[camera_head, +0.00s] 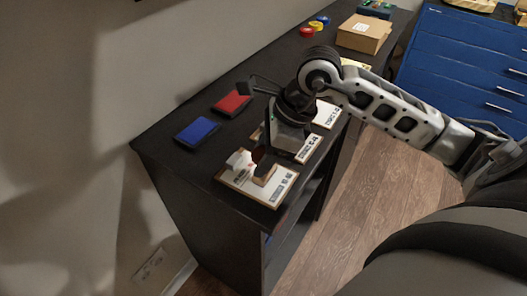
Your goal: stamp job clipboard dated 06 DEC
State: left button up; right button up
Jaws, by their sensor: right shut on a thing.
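Several clipboards with printed labels lie in a row on the dark bench top; the label text is too small to read surely. The nearest clipboard (235,183) lies at the bench's front end, with a pale clip or tag (240,160) at its left side. My right gripper (264,157) reaches down over this clipboard and is shut on a stamp (264,173) with a wood-coloured block. The stamp is at or just above the paper; I cannot tell whether it touches. My own gripper and wrist hide part of the clipboards behind. My left gripper is not in view.
A blue ink pad (197,131) and a red ink pad (232,103) lie along the wall side of the bench (180,165). Coloured rolls (314,26) and a cardboard box (363,35) sit farther back. A blue drawer cabinet (460,60) stands at the right; wooden floor lies between.

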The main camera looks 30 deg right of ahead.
jog(key=shift+s+f+b, duration=0.1)
jog(key=shift+f+b, duration=0.4)
jog(key=shift+b, duration=0.15)
dwell(1.7)
jog(key=shift+r+p, duration=1.25)
jog(key=shift+r, duration=0.75)
jog(key=shift+r+p, duration=1)
jog(key=shift+r, duration=0.7)
jog(key=shift+f, duration=0.1)
